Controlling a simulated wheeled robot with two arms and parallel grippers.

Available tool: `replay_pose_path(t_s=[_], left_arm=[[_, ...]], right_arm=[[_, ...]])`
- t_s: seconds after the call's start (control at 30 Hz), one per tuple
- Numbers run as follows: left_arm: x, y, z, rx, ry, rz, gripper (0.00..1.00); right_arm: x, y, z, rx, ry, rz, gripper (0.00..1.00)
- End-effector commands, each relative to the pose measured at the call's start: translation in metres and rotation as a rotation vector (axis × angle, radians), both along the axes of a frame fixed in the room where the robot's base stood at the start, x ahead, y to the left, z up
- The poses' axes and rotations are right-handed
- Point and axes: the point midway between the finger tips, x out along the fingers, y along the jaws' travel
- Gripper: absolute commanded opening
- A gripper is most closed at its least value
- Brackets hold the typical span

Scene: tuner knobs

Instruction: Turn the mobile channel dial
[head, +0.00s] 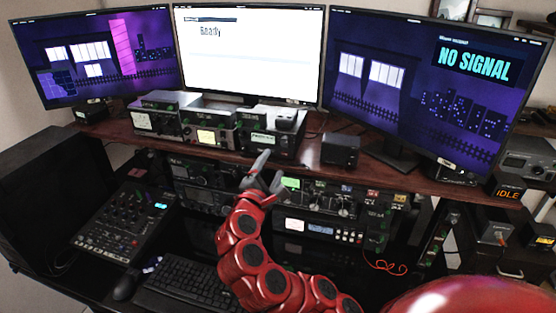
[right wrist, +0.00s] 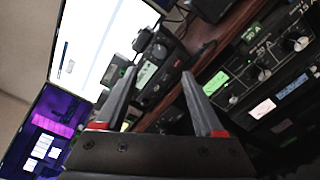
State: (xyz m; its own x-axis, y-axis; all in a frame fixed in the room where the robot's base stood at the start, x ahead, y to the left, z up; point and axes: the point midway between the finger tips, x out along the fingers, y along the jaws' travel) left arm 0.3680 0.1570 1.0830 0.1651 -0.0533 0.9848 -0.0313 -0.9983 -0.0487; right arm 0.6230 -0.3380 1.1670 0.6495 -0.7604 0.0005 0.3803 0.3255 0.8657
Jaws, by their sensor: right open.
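My right gripper (head: 270,163) is open and empty in front of the edge of the upper shelf, below the middle radio with a green display (head: 262,138). In the right wrist view its two fingers (right wrist: 158,73) are spread apart with nothing between them. Radios with knobs line the rack; a unit with a green screen and round dials (head: 318,196) is just right of the gripper. Its knobs (right wrist: 260,72) also show at the right of the right wrist view. I cannot tell which knob is the mobile channel dial. My left gripper is not in view.
Three monitors stand behind, the middle one white (head: 250,55) and the right one reading NO SIGNAL (head: 474,64). A small black box (head: 340,149) sits on the wooden shelf (head: 440,186). A mixer (head: 125,220) and keyboard (head: 190,287) are at lower left.

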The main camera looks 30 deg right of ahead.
Motion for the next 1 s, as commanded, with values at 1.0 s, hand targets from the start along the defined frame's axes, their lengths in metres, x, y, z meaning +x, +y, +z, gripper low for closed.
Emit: replay_pose_path(t_s=[1.0], left_arm=[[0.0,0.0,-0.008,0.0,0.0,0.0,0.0]], right_arm=[[-0.046,0.054,0.0,0.001,0.0,-0.001,0.71]])
